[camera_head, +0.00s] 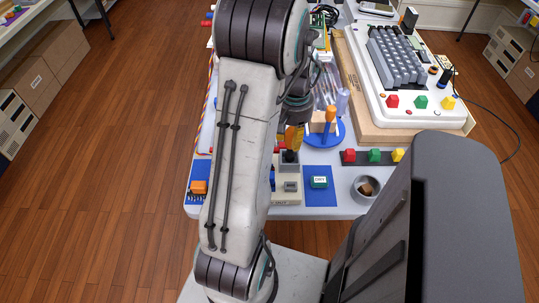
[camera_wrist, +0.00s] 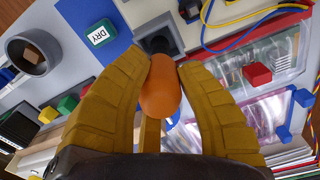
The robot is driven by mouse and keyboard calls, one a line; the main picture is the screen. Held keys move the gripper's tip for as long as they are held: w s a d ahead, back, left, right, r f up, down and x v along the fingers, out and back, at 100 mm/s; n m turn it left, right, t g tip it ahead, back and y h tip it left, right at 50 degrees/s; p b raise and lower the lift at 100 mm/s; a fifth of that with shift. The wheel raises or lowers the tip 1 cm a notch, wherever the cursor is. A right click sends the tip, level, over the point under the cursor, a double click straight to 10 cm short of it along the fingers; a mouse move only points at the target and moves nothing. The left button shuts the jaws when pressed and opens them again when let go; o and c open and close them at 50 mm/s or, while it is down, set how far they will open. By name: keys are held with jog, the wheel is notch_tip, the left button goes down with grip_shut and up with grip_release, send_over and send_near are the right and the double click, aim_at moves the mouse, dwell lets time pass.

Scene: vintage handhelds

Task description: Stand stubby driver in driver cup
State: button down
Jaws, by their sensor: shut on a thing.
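The stubby driver (camera_wrist: 160,92) has a rounded orange handle, seen in the wrist view between my yellow fingers. My gripper (camera_wrist: 164,70) is shut on it; in the head view my gripper (camera_head: 291,139) is partly hidden behind my arm. A dark square holder (camera_head: 289,158), which looks like the driver cup, stands just below my fingers. The same holder (camera_wrist: 158,36) shows beyond the handle's far end in the wrist view.
Behind are an orange-handled tool (camera_head: 330,116) on a blue round base and a keyboard unit (camera_head: 398,60). Coloured blocks sit on a dark strip (camera_head: 362,158).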

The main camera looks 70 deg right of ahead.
jog(key=shift+f+b, duration=0.65)
jog(key=shift+f, duration=0.2)
jog(key=c, duration=0.9)
grip_release()
notch_tip(320, 180, up, 12)
